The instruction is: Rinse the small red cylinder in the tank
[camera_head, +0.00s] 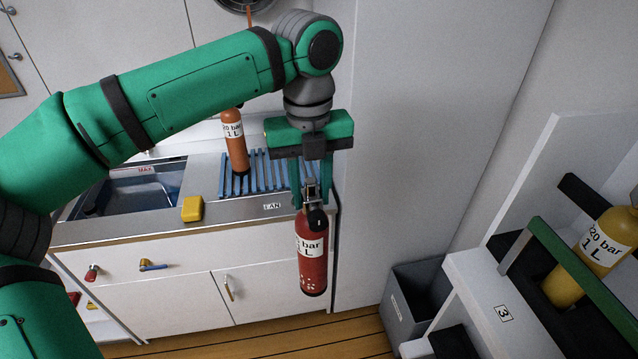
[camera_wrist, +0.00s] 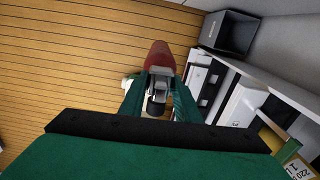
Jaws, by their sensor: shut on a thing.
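The small red cylinder (camera_head: 312,258) hangs upright below my gripper (camera_head: 312,190), in front of the counter's right end. It bears a white label, with small pale spots low on its body. My gripper is shut on the cylinder at its valve and neck. In the wrist view the red body (camera_wrist: 160,58) shows beyond the fingers (camera_wrist: 158,95), over the floor. The tank (camera_head: 138,196) is a sunken basin with a red MAX mark in the counter at the left. My arm hides part of the tank's surroundings.
An orange cylinder (camera_head: 234,143) stands on the blue slatted rack (camera_head: 262,172). A yellow block (camera_head: 193,208) sits at the counter's front edge. A grey bin (camera_head: 405,300) stands on the floor. A yellow cylinder (camera_head: 592,262) leans in the numbered stand (camera_head: 470,268) at right.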

